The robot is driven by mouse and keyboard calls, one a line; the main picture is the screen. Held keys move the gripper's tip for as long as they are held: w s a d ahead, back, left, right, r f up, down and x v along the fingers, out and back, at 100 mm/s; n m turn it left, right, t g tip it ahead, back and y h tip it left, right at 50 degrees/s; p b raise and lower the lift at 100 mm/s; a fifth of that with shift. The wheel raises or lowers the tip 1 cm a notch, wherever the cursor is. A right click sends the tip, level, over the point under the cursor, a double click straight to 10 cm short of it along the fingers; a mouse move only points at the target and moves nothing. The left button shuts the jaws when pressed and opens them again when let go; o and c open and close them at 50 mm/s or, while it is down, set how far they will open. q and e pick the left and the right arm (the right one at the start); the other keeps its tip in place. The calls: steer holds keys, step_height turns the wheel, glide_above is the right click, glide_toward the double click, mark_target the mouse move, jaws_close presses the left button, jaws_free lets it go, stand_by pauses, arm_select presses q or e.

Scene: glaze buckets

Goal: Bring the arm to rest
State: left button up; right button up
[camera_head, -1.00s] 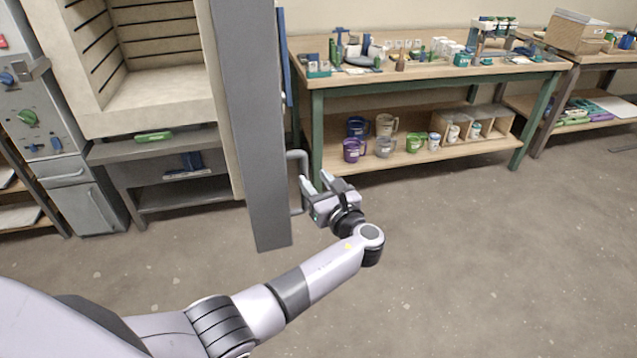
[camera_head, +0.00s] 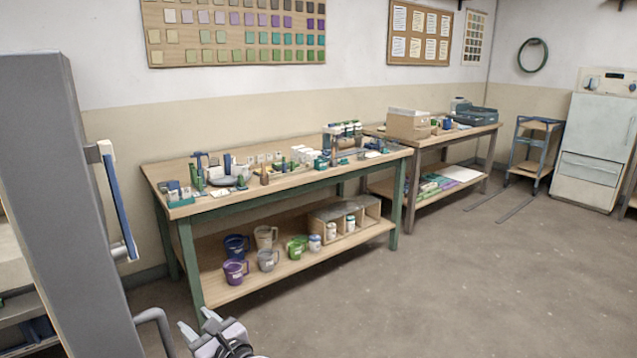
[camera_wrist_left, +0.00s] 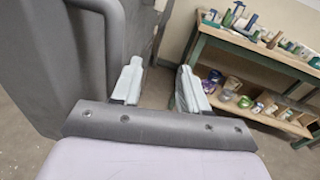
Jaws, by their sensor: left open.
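My left gripper (camera_head: 200,328) shows at the bottom edge of the head view, with most of its arm out of frame. In the left wrist view its two fingers (camera_wrist_left: 160,88) stand apart with nothing between them. The gripper is close to the grey handle (camera_head: 158,325) on the tall grey door panel (camera_head: 60,180). I cannot tell whether they touch. My right gripper is in neither view.
A workbench (camera_head: 300,185) holds tools and small jars; its lower shelf (camera_head: 225,291) holds several buckets, including a purple one (camera_head: 234,273) and a green one (camera_head: 297,247). A second table (camera_head: 450,135) stands behind. The floor (camera_head: 430,290) at right is clear.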

arm_select(q)
steer(key=s+d+f+n+g+h, duration=0.1)
steer(key=s+f+n+h, duration=0.35)
steer(key=s+f, duration=0.4)
steer(key=s+d+f+n+g+h, duration=0.1)
steer(key=s+f+n+h, duration=0.4)
steer(key=f, duration=0.6)
steer(key=s+d+r+n+h, duration=0.1)
steer(key=s+r+n+h, duration=0.1)
steer(key=s+n, duration=0.5)
steer(key=s+r+n+t+h, duration=0.1)
steer(key=s+n+h, duration=0.3)
steer(key=s, duration=0.7)
steer(key=n, duration=0.2)
steer(key=shift+d+r+n, duration=0.35)
steer(key=shift+d+r, duration=0.05)
steer(key=shift+w+d, duration=0.1)
